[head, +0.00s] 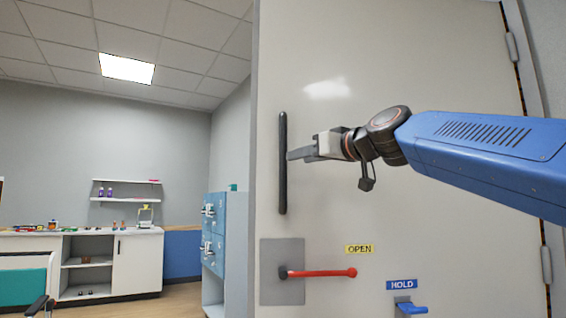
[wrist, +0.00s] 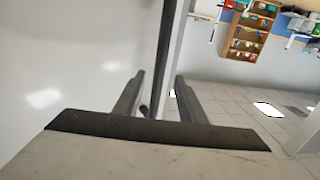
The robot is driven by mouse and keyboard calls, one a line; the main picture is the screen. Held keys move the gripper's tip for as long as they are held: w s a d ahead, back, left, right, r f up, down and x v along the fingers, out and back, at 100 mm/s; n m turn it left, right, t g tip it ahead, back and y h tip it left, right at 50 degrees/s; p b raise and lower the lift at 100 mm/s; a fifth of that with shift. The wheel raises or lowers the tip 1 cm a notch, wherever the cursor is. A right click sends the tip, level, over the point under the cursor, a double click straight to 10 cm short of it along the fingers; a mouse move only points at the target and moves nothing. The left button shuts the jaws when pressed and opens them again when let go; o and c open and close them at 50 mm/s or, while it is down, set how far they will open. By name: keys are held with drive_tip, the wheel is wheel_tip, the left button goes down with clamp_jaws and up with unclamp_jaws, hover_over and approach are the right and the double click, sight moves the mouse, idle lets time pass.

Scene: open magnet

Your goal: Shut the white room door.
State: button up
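The white room door (head: 400,60) stands ajar, with the room showing past its left edge and hinges on its right side. It carries a long dark vertical pull bar (head: 283,165), a red lever (head: 322,272) on a grey plate by a yellow OPEN label, and a blue lever (head: 412,308) under a HOLD label. My gripper (head: 292,155) is at the bar, right of its middle. In the wrist view, my gripper (wrist: 159,85) is open, its fingers apart, with the bar (wrist: 162,50) showing between them. Whether the bar touches a finger cannot be told.
Past the door's left edge are blue cabinets (head: 226,235), a white counter (head: 136,265) with small items, and a wall shelf (head: 126,199). A teal seat (head: 22,288) is at lower left.

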drive_tip(key=x, duration=0.9)
drive_tip(key=shift+w+a, duration=0.1)
clamp_jaws()
idle(1.3)
